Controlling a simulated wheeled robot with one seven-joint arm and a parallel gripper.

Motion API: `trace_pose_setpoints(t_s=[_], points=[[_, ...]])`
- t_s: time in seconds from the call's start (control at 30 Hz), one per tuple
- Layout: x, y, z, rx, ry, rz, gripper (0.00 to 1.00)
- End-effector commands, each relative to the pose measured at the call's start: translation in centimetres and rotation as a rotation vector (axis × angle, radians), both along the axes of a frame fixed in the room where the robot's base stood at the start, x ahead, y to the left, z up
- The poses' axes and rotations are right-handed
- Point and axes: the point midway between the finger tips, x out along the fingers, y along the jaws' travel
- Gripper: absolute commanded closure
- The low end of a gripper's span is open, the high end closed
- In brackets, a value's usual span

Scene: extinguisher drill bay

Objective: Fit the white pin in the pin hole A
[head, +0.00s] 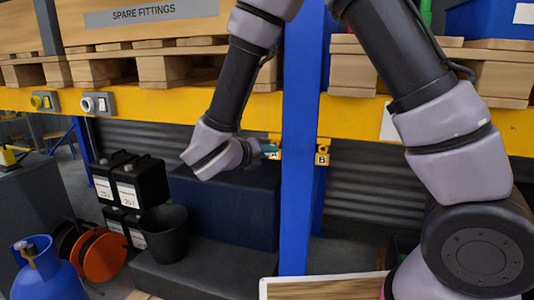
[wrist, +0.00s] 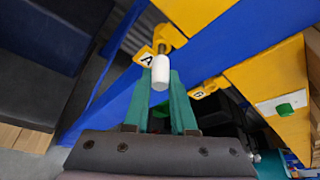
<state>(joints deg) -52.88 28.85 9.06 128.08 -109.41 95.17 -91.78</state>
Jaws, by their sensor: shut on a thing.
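The white pin (wrist: 160,74) shows in the wrist view as a white cylinder at the tips of my teal fingers. My gripper (wrist: 165,84) is shut on it. A thin shank runs from the white part towards the yellow bracket A (wrist: 172,36); whether its tip is inside the hole I cannot tell. Label A (wrist: 146,57) is just left of the shank. In the head view my gripper (head: 269,149) is at bracket A (head: 275,141), on the left side of the blue post, and the pin is not clearly visible there.
Bracket B (head: 322,152) is on the right side of the blue post (head: 298,150). The yellow shelf beam (head: 200,103) runs above. A dark blue box (head: 225,205), a black bucket (head: 166,233) and black canisters (head: 141,179) stand below and left.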

Motion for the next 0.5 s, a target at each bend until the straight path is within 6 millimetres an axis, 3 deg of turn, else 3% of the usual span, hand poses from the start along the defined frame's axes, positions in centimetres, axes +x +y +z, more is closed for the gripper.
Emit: trace_pose_setpoints(t_s=[0.5], points=[[1.02, -0.39, 0.01, 0.000, -0.001, -0.002, 1.00]])
